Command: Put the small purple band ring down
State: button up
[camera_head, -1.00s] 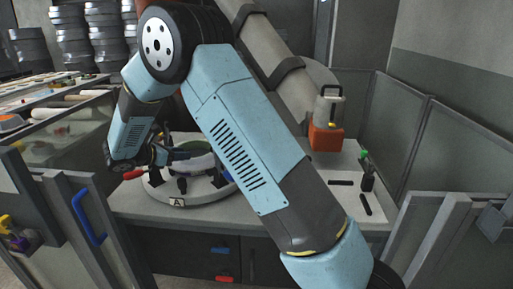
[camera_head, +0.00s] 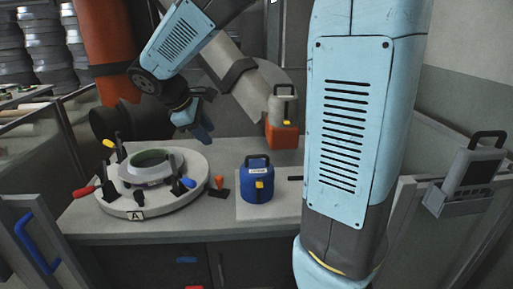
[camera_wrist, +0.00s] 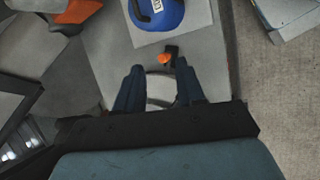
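A ring-shaped mould (camera_head: 151,166), pale grey with a green inside and a faint purplish band low on its side, sits on the round grey turntable (camera_head: 137,209) marked A. I cannot tell for certain that it is the small purple band ring. My gripper (camera_head: 203,134) is above and to the right of the turntable, apart from it. In the wrist view the two dark blue fingers (camera_wrist: 159,88) are spread. Only a pale surface, seemingly the turntable's edge, shows between them, with nothing held. The ring is not clearly visible in the wrist view.
An orange-based container (camera_head: 282,135) is at the back. The front bench edge is clear.

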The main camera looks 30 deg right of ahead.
jog(key=s+d+r+m+t+y, duration=0.1)
jog(key=s+m, duration=0.4)
jog(key=s, duration=0.5)
jog(key=s+d+r+m+t+y, duration=0.2)
jog(key=s+d+m+y, duration=0.2)
jog(key=s, duration=0.6)
jog(key=m+y, duration=0.1)
jog(key=m, duration=0.1)
jog(key=shift+s+m, duration=0.15)
jog(key=shift+m, duration=0.15)
